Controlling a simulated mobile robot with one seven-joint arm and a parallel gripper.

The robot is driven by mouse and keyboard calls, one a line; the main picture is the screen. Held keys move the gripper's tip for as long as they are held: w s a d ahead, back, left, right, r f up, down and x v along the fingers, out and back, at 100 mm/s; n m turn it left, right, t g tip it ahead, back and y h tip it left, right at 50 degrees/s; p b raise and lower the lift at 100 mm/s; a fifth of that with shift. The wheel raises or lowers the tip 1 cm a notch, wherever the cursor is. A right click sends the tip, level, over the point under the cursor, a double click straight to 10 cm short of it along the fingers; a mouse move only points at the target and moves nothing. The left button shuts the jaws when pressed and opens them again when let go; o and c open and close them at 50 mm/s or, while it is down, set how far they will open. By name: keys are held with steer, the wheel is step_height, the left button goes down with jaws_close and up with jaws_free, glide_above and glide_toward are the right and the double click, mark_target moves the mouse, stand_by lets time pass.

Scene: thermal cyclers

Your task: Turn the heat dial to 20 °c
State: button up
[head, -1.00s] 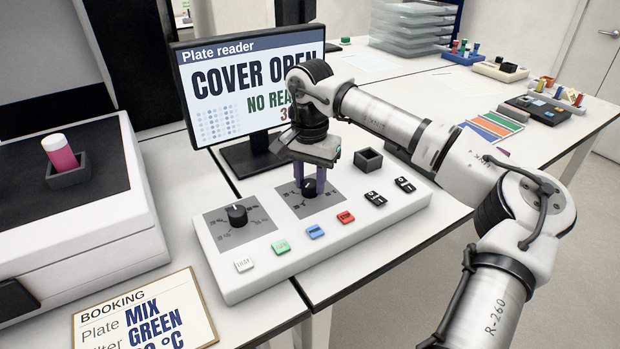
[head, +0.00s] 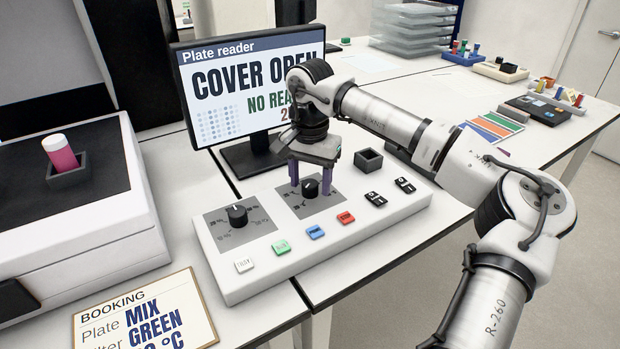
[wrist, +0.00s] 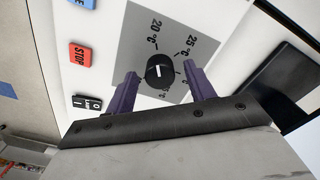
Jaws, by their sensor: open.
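The heat dial (head: 311,188) is a black round knob with a white mark on a grey square of the white console. It shows close up in the wrist view (wrist: 160,70), where "20 °C" is printed above it and "25 °C" above right. Lower labels are partly covered. The white mark runs roughly up and down the wrist picture; I cannot tell exactly which label it matches. My gripper (head: 310,184) is over the dial, its two purple fingers apart on either side of the knob. A gap shows beside the knob in the wrist view.
A second dial (head: 237,215) sits left on the console, with white, green, blue and red buttons and two black switches in front. A small black holder (head: 368,159) is behind right. The monitor (head: 250,90) reads "COVER OPEN"; my wrist hides part of it. A booking card (head: 146,315) lies front left.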

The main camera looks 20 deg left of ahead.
mark_target(310, 183)
step_height(310, 183, up, 14)
steer(key=b, duration=0.1)
steer(key=shift+f, duration=0.15)
stand_by(0.6)
